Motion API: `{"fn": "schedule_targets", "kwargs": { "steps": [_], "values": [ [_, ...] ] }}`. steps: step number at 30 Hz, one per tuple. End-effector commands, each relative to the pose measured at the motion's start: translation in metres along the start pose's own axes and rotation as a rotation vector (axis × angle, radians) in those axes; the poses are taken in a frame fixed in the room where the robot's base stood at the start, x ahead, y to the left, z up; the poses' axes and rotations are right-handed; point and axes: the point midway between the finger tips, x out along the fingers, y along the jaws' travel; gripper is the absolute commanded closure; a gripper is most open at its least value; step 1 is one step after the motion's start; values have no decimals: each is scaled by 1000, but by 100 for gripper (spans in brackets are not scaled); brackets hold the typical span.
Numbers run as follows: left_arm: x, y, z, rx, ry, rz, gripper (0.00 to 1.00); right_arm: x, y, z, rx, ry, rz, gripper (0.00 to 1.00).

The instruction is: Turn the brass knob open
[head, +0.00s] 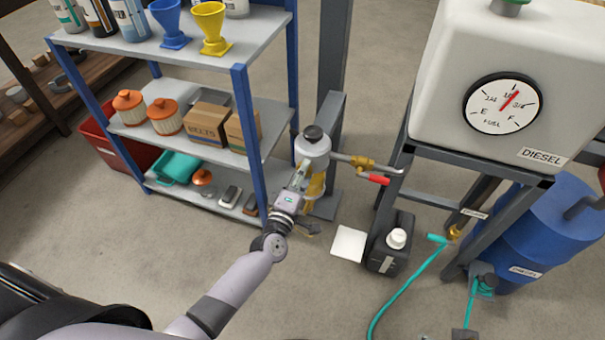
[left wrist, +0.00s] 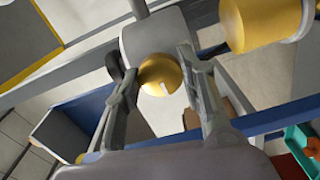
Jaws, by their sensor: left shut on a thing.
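The round brass knob (left wrist: 160,76) shows in the left wrist view, on the face of a grey-white housing (left wrist: 150,38). My left gripper (left wrist: 157,72) has one finger on each side of the knob and is shut on it. In the head view my left gripper (head: 301,175) reaches up to the grey housing with a black cap (head: 314,140) beside the shelf post. The knob cannot be made out there, as the gripper covers that spot. My right gripper is in neither view.
A blue-post shelf (head: 247,140) with filters and boxes stands close left of my gripper. A brass valve with a red lever (head: 374,178) sticks out to the right. A black canister (head: 388,245) stands below, beside the white diesel tank's (head: 500,90) stand.

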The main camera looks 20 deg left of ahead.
Motion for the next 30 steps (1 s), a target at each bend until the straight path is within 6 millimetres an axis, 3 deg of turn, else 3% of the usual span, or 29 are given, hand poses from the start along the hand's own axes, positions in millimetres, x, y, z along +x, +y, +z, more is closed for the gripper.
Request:
{"fn": "schedule_targets", "kwargs": {
  "steps": [9,20,23,30],
  "values": [
    [0,0,0,-1,0,-1,43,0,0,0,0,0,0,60],
    [-4,-1,0,0,0,-1,43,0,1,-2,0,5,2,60],
    [-15,-1,0,0,0,-2,43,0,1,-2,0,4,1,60],
    [-66,-2,0,1,-2,-5,43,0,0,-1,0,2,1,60]
  ]
}}
